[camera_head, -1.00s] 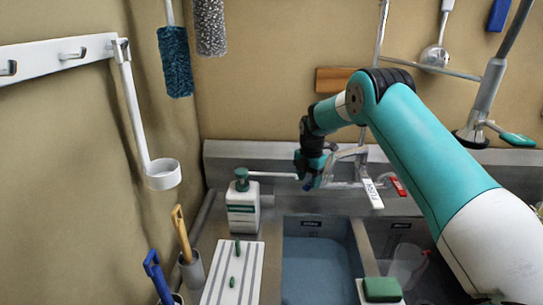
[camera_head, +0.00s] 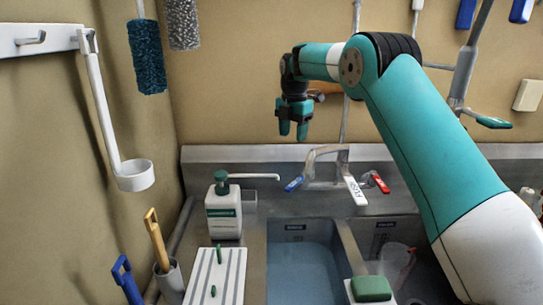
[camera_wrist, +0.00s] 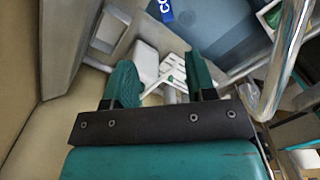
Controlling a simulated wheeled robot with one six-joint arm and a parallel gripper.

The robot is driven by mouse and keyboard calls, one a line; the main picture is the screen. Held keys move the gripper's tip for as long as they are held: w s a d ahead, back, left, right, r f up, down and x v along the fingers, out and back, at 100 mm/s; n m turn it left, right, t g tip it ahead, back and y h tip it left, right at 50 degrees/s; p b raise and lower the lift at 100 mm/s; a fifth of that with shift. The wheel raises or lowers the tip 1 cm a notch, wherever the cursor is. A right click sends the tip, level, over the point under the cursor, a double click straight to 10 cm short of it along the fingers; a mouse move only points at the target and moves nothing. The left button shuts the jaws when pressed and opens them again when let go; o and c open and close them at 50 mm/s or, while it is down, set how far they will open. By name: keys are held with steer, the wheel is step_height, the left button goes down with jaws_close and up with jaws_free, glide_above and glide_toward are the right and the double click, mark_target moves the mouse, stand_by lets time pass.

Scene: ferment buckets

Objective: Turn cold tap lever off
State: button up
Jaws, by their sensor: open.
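The cold tap lever (camera_head: 293,184) is a small blue handle at the left end of the metal tap (camera_head: 325,153) behind the sink; it points down and to the left. A blue labelled piece, apparently this lever, shows at the top of the wrist view (camera_wrist: 166,11). My gripper (camera_head: 293,129) hangs above the lever, fingers down, clear of it. Its two green fingers are apart and empty, as the wrist view also shows (camera_wrist: 162,82).
A red lever (camera_head: 376,182) and a white labelled lever (camera_head: 355,189) sit on the tap's right and middle. A soap bottle (camera_head: 223,210) stands left of the water-filled basin (camera_head: 303,270). A green sponge (camera_head: 371,288) lies in front. Air around my gripper is free.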

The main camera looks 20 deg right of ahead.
steer(key=s+a+r+m, duration=0.2)
steer(key=s+a+m, duration=0.2)
steer(key=s+a, duration=0.3)
steer(key=s+a+r+m+y, duration=0.1)
steer(key=s+a+r+m, duration=0.2)
steer(key=s+a, duration=0.5)
steer(key=shift+s+m+t+y+b, duration=0.35)
steer(key=shift+s+m, duration=0.35)
steer(key=shift+s, duration=1.3)
steer(key=shift+a, duration=0.1)
steer(key=shift+c, duration=0.2)
